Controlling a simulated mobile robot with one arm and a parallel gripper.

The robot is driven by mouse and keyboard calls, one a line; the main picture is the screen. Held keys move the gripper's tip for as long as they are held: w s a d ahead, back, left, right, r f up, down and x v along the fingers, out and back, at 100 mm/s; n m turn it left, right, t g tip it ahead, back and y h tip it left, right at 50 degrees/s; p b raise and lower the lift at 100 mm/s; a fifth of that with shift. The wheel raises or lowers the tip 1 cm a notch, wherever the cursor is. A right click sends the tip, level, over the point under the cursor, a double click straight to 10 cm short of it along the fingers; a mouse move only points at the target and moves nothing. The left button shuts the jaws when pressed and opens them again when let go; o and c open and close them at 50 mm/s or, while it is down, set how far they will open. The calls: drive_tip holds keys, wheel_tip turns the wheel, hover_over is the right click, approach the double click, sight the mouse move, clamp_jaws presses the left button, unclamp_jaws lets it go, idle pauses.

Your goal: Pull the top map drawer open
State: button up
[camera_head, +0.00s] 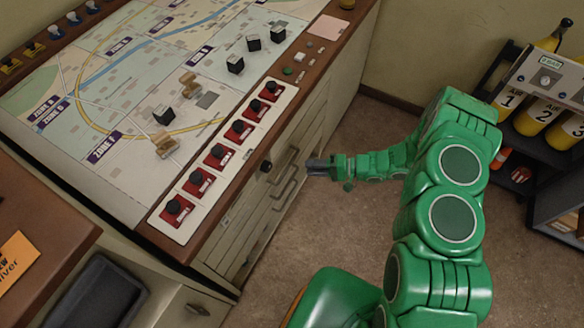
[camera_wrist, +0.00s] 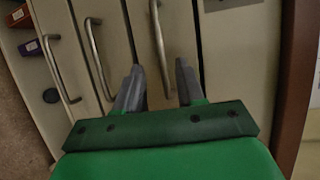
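The top map drawer (camera_wrist: 178,20) is the rightmost drawer front in the wrist view, closest to the console's wooden edge. Its metal bar handle (camera_wrist: 157,38) runs down between my two fingers. It also shows in the head view as the upper handle (camera_head: 283,163) on the console front. The drawer looks closed. My gripper (camera_wrist: 158,84) is open, with one grey finger on each side of the handle's lower end. I cannot tell whether either finger touches it. In the head view my gripper (camera_head: 318,165) is just in front of the console's drawer side.
Two lower drawer handles (camera_wrist: 94,55) (camera_wrist: 56,68) are left of my fingers in the wrist view. The map table (camera_head: 120,100) with red switches stands above the drawers. A rack of yellow cylinders (camera_head: 540,115) is at right. Floor (camera_head: 345,235) beside the drawers is clear.

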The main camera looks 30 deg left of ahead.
drive_tip(key=x, duration=0.7)
drive_tip(key=shift+s+a, duration=0.15)
drive_tip(key=shift+a, duration=0.2)
drive_tip(key=shift+f, duration=0.1)
clamp_jaws()
